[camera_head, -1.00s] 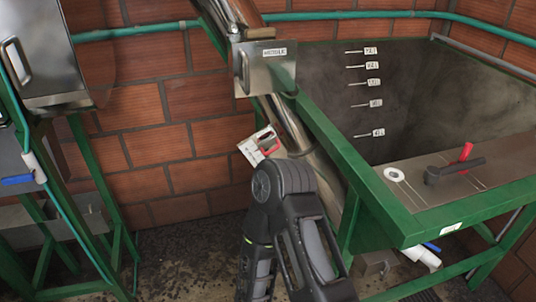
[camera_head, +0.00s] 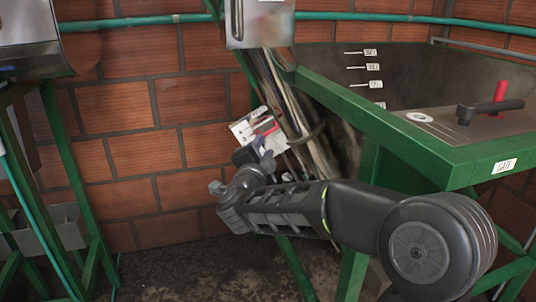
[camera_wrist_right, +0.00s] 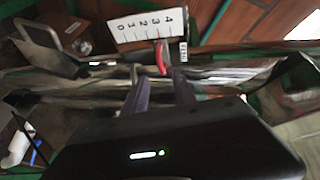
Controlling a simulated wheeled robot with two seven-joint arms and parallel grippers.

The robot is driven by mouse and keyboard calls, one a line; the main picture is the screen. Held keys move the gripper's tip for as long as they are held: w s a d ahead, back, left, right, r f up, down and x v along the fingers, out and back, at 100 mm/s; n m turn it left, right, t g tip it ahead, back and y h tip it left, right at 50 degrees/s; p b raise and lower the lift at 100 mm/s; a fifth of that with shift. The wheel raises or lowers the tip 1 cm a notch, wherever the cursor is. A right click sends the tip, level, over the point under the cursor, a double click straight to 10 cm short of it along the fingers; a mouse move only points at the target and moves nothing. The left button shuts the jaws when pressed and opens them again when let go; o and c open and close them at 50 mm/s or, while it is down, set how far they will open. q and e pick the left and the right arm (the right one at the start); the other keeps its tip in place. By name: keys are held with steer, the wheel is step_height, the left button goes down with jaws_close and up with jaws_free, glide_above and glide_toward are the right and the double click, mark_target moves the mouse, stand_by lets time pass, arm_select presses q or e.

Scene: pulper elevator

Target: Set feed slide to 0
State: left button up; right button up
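The feed slide has a white scale plate (camera_head: 243,130) on the sloping metal pipe, with a red handle (camera_head: 265,128) beside it. In the right wrist view the scale plate (camera_wrist_right: 147,27) reads 0 to 4, and the red handle (camera_wrist_right: 162,58) stands near the 3–4 end. My right gripper (camera_head: 262,160) is just below the plate in the head view. In the wrist view its two fingers (camera_wrist_right: 158,76) are apart, with the red handle just beyond and roughly between their tips. Contact cannot be told. My left gripper is not in view.
A green-framed tank (camera_head: 345,118) stands right, with a black lever (camera_head: 490,108) and a "GATE" label (camera_head: 504,166) on its front. A metal box (camera_head: 260,22) sits on the pipe above. Green-legged equipment (camera_head: 65,150) stands left. Floor between is open.

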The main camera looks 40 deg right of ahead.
mark_target(269, 133)
steer(key=shift+d, duration=0.1)
steer(key=x, duration=0.7)
steer(key=shift+w+d+b, duration=0.3)
steer(key=shift+c, duration=0.4)
jaws_close()
stand_by(1.0)
